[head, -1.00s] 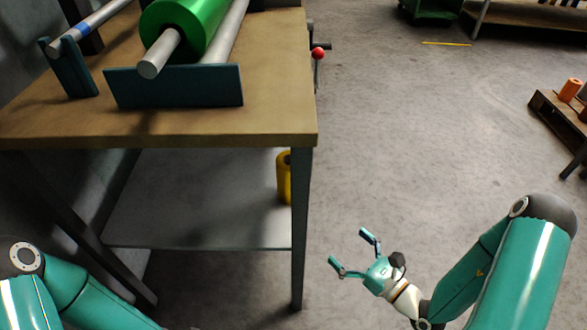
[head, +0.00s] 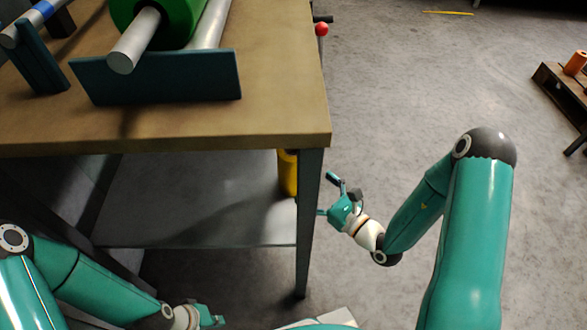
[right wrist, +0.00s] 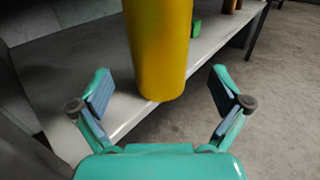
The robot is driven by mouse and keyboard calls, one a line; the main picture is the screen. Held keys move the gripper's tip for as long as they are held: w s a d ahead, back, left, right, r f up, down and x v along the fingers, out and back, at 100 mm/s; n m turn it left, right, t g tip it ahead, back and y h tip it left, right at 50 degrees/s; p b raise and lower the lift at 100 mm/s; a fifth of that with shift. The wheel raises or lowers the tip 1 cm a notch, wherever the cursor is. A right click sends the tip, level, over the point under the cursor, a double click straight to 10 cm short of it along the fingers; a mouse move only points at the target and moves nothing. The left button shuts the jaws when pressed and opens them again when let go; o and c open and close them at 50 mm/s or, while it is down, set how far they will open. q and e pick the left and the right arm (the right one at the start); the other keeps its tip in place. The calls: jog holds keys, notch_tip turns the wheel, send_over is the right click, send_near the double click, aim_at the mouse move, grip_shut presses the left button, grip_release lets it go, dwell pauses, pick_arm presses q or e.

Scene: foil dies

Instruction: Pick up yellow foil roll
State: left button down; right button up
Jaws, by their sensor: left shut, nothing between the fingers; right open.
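The yellow foil roll (head: 287,173) stands upright on the lower shelf (head: 200,205) of the workbench, near its right edge. The bench top and front leg hide part of it in the head view. My right gripper (head: 326,195) is open just right of that leg, with one fingertip partly hidden by it. In the right wrist view, the roll (right wrist: 158,50) stands beyond the open right gripper (right wrist: 161,85), lined up between its fingers, with no contact visible. Its top is out of frame there. My left gripper (head: 212,317) is shut and empty at the bottom edge, partly cut off.
The workbench top (head: 270,110) overhangs the shelf, and its front leg (head: 308,220) stands close to my right gripper. A green roll (head: 165,18) lies on the bench. A small green object (right wrist: 197,27) is farther along the shelf.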

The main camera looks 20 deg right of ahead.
aim_at(294, 168)
jog(key=shift+r+b+x, duration=0.2)
jog(key=shift+b+x, duration=0.7)
jog(key=shift+x, duration=3)
jog(key=c, duration=1.4)
jog(key=shift+c, duration=0.4)
jog(key=shift+r, duration=0.15)
